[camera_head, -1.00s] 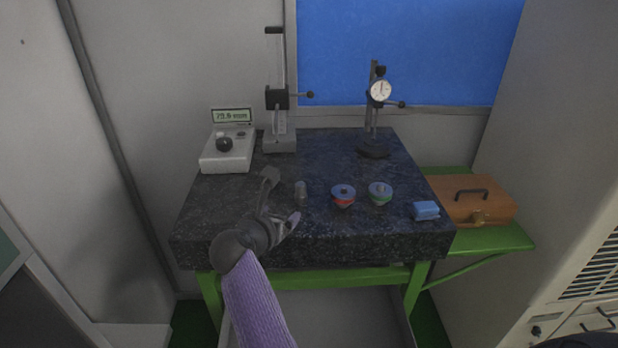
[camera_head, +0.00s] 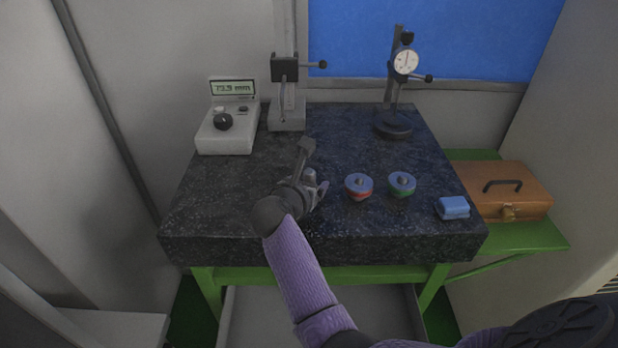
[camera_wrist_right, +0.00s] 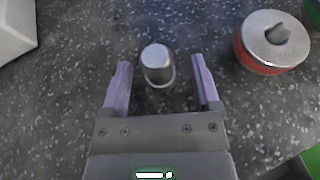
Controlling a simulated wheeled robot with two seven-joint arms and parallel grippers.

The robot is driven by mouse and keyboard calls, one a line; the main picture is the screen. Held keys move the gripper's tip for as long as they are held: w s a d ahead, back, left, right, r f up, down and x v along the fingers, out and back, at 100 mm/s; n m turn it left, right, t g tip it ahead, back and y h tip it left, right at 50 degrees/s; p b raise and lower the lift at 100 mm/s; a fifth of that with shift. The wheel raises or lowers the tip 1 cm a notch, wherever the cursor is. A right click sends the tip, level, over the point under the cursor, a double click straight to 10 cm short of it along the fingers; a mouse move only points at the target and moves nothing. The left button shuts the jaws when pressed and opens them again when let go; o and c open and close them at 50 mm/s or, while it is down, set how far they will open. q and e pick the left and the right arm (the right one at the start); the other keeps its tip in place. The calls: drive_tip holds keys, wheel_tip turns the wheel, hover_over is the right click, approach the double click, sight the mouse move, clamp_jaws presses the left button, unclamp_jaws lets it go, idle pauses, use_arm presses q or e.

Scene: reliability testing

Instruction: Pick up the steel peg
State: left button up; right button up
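The steel peg (camera_wrist_right: 157,66) stands upright on the dark granite table (camera_head: 240,190), a short silver cylinder. In the head view the peg (camera_head: 310,176) shows between the fingers of my right gripper (camera_head: 316,167). In the right wrist view my right gripper (camera_wrist_right: 161,82) is open, with one finger on each side of the peg and a gap on both sides. The peg is near the fingertips and its lower part shows below its top. My left gripper is not in view.
Just right of the peg stand a red-banded knob piece (camera_head: 358,187) and a green-banded one (camera_head: 401,184). A blue block (camera_head: 453,208) lies near the right edge. A readout box (camera_head: 226,134), a height stand (camera_head: 286,112) and a dial gauge stand (camera_head: 394,125) are behind.

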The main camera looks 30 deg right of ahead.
drive_tip(key=shift+s+a+r, duration=0.1)
drive_tip(key=shift+s+a, duration=0.05)
drive_tip(key=shift+s, duration=0.05)
drive_tip(key=shift+c, duration=1.2)
drive_tip(key=shift+w, duration=0.25)
drive_tip(key=c, duration=0.5)
drive_tip(key=shift+s, duration=0.1)
clamp_jaws()
